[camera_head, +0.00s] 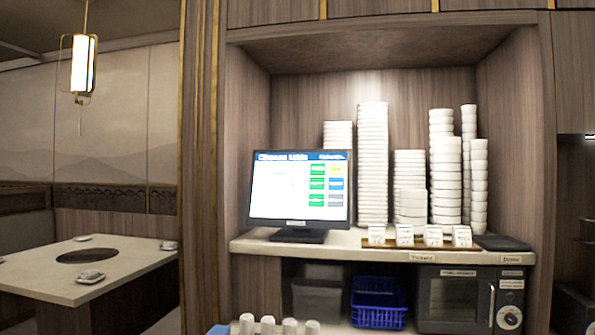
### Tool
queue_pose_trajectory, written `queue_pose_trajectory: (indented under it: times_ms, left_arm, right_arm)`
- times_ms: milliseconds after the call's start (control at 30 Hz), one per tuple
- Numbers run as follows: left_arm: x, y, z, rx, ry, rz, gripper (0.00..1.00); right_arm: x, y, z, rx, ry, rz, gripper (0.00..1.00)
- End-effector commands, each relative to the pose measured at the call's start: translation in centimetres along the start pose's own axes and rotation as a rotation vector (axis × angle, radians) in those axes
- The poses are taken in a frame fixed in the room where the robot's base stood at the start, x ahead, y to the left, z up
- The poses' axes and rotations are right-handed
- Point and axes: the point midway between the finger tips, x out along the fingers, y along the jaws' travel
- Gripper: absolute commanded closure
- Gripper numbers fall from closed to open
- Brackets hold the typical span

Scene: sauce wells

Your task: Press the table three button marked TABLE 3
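Several small white blocks with dark print stand in a row on a thin wooden base on the counter: the far left block (376,235), the second block (404,235), the third block (433,236) and the far right block (462,236). They look like the table buttons, but their print is too small to read, so I cannot tell which is marked TABLE 3. Neither of my grippers is in view.
A monitor (298,190) stands left of the blocks on the counter (345,243). Tall stacks of white dishes (372,165) rise behind them, and a dark flat item (502,242) lies right. Below are a blue basket (378,303) and an oven-like appliance (455,300). White rounded objects (268,325) stand in front.

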Motion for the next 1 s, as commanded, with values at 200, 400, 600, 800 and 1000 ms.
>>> queue_pose_trajectory:
  times_ms: [200, 400, 600, 800, 1000]
  left_arm:
    - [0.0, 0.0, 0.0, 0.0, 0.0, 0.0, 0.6]
    - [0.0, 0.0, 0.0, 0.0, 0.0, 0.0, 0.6]
    - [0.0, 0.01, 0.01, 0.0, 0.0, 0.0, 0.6]
    - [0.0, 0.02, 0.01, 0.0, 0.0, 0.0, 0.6]
    - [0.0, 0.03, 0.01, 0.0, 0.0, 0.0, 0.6]
  right_arm:
    - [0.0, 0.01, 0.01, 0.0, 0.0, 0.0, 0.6]
    - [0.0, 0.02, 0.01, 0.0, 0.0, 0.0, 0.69]
    - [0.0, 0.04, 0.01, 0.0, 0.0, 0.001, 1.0]
    - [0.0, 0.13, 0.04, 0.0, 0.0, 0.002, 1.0]
    - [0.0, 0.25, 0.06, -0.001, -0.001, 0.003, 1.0]
